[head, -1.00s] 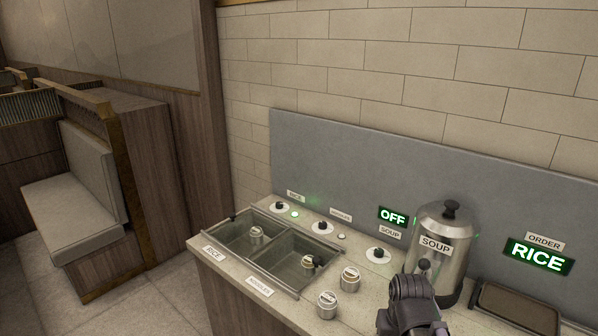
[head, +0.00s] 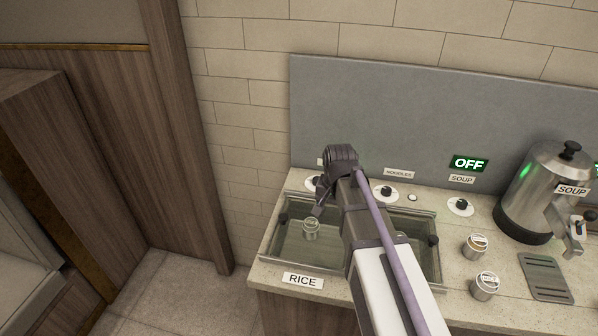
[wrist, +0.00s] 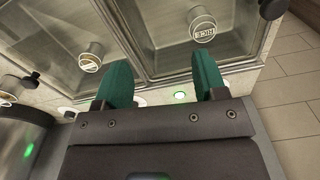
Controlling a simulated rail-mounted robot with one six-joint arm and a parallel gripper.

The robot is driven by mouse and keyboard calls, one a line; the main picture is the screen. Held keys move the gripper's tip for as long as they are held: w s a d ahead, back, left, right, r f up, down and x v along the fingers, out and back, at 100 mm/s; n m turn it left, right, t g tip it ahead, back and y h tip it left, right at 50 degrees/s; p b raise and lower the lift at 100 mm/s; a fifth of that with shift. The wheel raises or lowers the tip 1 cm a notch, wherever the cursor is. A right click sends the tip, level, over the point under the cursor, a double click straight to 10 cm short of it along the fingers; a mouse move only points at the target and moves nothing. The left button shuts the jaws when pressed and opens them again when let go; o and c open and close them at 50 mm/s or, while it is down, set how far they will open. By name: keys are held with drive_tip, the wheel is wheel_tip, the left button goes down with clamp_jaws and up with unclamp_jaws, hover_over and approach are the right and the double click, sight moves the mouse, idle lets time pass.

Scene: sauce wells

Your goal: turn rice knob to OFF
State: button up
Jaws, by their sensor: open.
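The rice knob, on a white disc (head: 311,183), is at the back left of the counter in the head view, mostly hidden by my gripper. The rice label behind it is almost covered. My gripper (head: 322,200) is above the back of the rice well, close to the knob. In the wrist view my gripper (wrist: 162,62) has two green fingers spread wide with nothing held. A lit green lamp (wrist: 180,96) shows between them. A pale disc shows partly behind each finger; I cannot tell the knob's pointer position.
The soup urn (head: 547,190) stands at right. A small jar (head: 311,229) is in the rice well. Two jars stand on the counter. The grey backsplash (head: 400,105) rises behind.

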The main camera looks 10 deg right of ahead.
drive_tip(key=w+m, duration=1)
drive_tip(key=w, duration=1.5)
drive_tip(key=f+b, duration=1.1)
drive_tip(key=shift+w+d, duration=0.15)
drive_tip(key=shift+d, duration=0.1)
drive_tip(key=shift+r, duration=0.1)
drive_tip(key=c, duration=0.9)
drive_tip(key=shift+c, duration=0.2)
